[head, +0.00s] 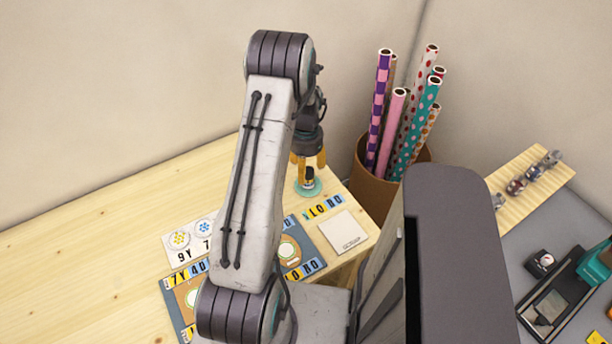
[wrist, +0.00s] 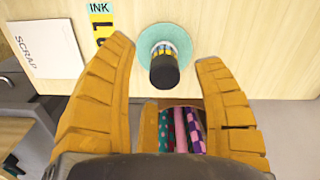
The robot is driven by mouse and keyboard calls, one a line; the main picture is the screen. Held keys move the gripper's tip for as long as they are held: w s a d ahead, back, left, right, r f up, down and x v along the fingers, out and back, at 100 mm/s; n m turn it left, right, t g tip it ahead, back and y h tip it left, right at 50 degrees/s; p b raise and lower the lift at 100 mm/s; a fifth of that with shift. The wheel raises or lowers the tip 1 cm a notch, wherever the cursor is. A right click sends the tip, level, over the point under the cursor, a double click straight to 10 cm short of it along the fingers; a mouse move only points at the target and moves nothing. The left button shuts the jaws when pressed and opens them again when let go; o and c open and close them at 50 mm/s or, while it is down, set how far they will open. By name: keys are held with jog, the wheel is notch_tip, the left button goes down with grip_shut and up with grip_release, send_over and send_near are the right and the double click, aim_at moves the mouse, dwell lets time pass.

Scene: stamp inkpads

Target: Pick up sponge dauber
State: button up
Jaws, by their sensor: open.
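The sponge dauber (wrist: 163,68) has a dark cylindrical handle with a patterned band and a round teal base. It stands on the wooden table near its back right corner, and its base (head: 309,187) shows in the head view. My gripper (wrist: 168,62) is open, with one orange finger on each side of the dauber's handle in the wrist view. Gaps show between the fingers and the handle. In the head view my gripper (head: 309,162) is above the dauber, partly hidden by my arm.
A brown bin (head: 378,190) of patterned rolls stands just right of the table corner. A white scrap pad (head: 343,232) and blue-grey printed mats (head: 314,240) lie in front of the dauber. A side surface at right holds a teal-handled device (head: 594,264). The table's left side is clear.

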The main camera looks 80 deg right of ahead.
aim_at(308, 177)
jog(key=shift+d+m, duration=0.3)
jog(key=shift+m, duration=0.2)
jog(key=shift+f, duration=0.3)
jog(key=shift+s+d+f+p, duration=0.15)
jog(key=shift+f+p, duration=0.3)
jog(key=shift+f, duration=0.8)
jog(key=shift+s+d+f+p, duration=0.15)
jog(key=shift+f+p, duration=0.3)
jog(key=shift+f, duration=1.7)
jog(key=shift+c, duration=0.2)
jog(key=c, duration=1.2)
